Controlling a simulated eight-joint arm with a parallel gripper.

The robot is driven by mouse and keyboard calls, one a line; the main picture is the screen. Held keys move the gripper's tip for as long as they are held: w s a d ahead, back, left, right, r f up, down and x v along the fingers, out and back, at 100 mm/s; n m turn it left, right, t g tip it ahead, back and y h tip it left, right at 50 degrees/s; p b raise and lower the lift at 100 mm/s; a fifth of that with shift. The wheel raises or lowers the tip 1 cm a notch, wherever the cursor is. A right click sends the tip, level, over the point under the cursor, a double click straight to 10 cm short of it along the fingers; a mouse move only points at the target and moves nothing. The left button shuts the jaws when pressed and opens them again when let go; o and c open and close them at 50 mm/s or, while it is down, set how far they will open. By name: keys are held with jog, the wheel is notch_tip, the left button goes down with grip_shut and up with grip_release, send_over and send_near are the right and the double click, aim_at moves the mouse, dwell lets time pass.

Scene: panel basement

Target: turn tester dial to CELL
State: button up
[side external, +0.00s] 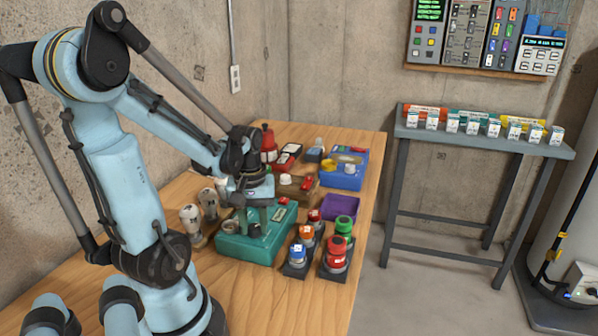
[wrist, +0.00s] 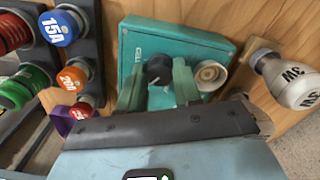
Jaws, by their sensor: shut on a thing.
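The tester is a teal box (side external: 232,248) on the wooden bench, under my gripper (side external: 254,230) in the side view. In the wrist view its teal top (wrist: 205,42) carries a black dial (wrist: 158,68) and a round cream socket (wrist: 210,75) to the right. My gripper (wrist: 158,82) points down with its two teal fingers on either side of the dial, shut on it. Small lettering (wrist: 138,57) stands beside the dial, too small to read surely. The fingers hide the dial's lower part, and I cannot tell its setting.
Bulbs (side external: 191,222) stand just left of the tester. Blue (side external: 297,255), orange and red-green capped fuses stand close on its right, near the bench edge. A purple bin (side external: 341,207) and a blue bin (side external: 344,177) lie behind. The bench front is clear.

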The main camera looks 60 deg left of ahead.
aim_at(255, 227)
jog(key=m, duration=1.1)
jog(key=shift+m, duration=2.1)
jog(key=o, duration=1)
jog(key=shift+o, duration=0.2)
notch_tip(255, 227, up, 12)
